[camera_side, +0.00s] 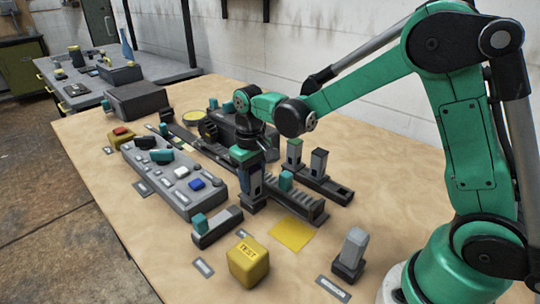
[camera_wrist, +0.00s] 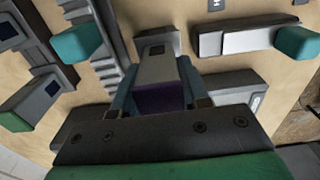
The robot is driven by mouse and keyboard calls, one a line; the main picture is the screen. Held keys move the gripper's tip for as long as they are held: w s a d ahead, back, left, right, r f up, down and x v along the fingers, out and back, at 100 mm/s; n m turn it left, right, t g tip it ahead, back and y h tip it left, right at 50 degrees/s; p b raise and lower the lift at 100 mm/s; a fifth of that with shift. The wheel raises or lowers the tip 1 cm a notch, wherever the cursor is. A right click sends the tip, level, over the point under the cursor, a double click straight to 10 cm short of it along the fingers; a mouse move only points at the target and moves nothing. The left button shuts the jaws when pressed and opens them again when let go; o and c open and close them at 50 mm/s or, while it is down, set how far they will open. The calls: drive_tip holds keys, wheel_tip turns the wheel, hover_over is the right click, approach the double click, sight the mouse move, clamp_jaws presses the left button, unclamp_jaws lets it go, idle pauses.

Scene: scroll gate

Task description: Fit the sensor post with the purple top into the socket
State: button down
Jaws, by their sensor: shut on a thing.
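My gripper (camera_side: 247,172) is shut on the sensor post with the purple top. In the wrist view the purple top (camera_wrist: 160,97) sits between my two fingers, and the grey body (camera_wrist: 157,68) extends away from them. In the side view my gripper and wrist mostly hide the post. A small dark block (camera_side: 253,204), likely the socket, stands directly below my gripper, and its dark end shows beyond the post in the wrist view (camera_wrist: 155,41). I cannot tell whether the post is in it or just above it.
A toothed grey rack (camera_side: 300,203) is close to the right. Behind it, a holder (camera_side: 325,185) carries a green-topped post (camera_side: 294,151) and a grey post (camera_side: 319,161). A control panel (camera_side: 180,182) lies left. A yellow TEST cube (camera_side: 248,262) and another grey post (camera_side: 354,246) stand in front.

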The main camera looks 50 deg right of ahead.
drive_tip(key=shift+f, duration=0.35)
drive_tip(key=shift+c, duration=1.8)
unclamp_jaws()
drive_tip(key=shift+o, duration=0.2)
drive_tip(key=o, duration=0.3)
drive_tip(key=shift+r, duration=3.55)
